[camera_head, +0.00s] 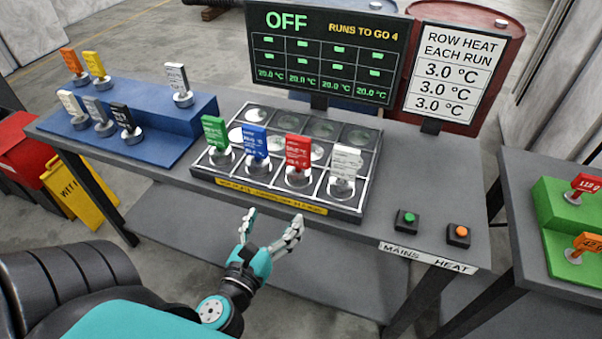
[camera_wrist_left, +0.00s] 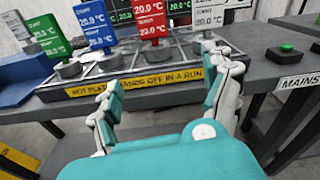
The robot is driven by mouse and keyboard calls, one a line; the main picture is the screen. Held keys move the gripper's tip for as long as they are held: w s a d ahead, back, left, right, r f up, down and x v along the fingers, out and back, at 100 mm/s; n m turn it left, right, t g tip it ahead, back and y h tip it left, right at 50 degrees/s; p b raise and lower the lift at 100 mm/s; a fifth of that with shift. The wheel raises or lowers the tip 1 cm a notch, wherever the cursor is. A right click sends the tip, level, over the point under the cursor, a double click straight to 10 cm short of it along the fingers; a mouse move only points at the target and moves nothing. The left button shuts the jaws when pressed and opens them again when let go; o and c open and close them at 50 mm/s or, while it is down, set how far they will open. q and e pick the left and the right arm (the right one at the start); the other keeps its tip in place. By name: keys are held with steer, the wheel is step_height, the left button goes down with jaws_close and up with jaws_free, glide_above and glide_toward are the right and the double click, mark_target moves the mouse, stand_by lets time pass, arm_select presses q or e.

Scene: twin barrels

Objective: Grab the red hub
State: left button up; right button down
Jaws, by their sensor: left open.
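The red hub (camera_head: 298,153) is a small red tag-like plate standing on a round grey metal base in the front row of the hot plate tray (camera_head: 262,198). It stands between a blue hub (camera_head: 255,141) on its left and a white hub (camera_head: 346,161) on its right; a green hub (camera_head: 215,132) is further left. My left gripper (camera_head: 270,226) is open and empty, in front of the tray's front edge and apart from it. In the left wrist view the red hub (camera_wrist_left: 150,18) shows beyond and between the open fingers (camera_wrist_left: 163,103). My right gripper is out of view.
A black display (camera_head: 328,50) reading OFF and a white row-heat sign (camera_head: 452,72) stand behind the tray. A green button (camera_head: 405,220) and an orange button (camera_head: 458,234) are at right. A blue stepped rack (camera_head: 150,115) with several tags is at left.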

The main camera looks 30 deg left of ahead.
arm_select(q)
step_height(320, 180, up, 4)
steer(key=m, duration=0.1)
steer(key=p, duration=0.5)
glide_toward(297, 158)
steer(key=shift+t+y, duration=0.3)
steer(key=x, duration=0.5)
steer(key=shift+w+d+f, duration=0.1)
steer(key=shift+d+f, duration=0.05)
steer(key=shift+d, duration=0.1)
steer(key=p+x, duration=0.1)
steer(key=x, duration=0.4)
steer(key=shift+w+a+p, duration=0.1)
steer(key=shift+a+p, duration=0.05)
steer(key=shift+p, duration=0.2)
steer(key=shift+w+f, duration=0.1)
steer(key=shift+w, duration=0.2)
steer(key=shift+s, duration=0.1)
steer(key=shift+c, duration=0.3)
